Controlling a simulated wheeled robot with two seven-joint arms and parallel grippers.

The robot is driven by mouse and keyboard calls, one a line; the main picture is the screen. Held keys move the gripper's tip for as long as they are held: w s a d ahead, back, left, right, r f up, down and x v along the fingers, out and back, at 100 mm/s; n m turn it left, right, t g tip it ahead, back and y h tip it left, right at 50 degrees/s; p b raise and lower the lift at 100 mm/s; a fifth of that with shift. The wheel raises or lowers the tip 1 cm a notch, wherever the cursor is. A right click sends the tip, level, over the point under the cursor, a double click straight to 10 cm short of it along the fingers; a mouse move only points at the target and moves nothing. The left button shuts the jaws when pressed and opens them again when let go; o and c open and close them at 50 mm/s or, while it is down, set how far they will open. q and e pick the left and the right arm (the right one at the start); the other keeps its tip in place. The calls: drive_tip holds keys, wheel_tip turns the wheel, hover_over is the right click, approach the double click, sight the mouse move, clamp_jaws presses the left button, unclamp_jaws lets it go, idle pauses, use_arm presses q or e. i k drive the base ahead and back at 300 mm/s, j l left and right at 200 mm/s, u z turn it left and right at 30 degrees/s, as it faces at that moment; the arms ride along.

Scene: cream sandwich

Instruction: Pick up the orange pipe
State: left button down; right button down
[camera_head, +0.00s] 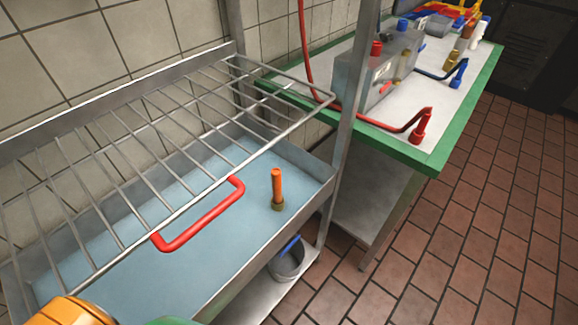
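The orange pipe (277,184) is a short, thin tube with a darker olive-brown collar at its lower end. It stands about upright in the right part of a shallow metal basin (246,280) with a light blue bottom or liquid. It is clear of the wire rack and its red handle, which are to its left. No gripper that I can make out is in view, and nothing holds the pipe.
A hinged-looking wire rack (120,160) with a red handle (205,222) covers the basin's back and left. A metal post (350,120) rises right of the basin. A green-edged table (440,140) holds a grey box (375,75) and hoses. A bucket (288,262) sits below.

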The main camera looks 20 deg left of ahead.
sight(276, 172)
drive_tip(key=i+l+u, duration=0.7)
drive_tip(key=k+l, duration=0.05)
drive_tip(key=k, duration=0.05)
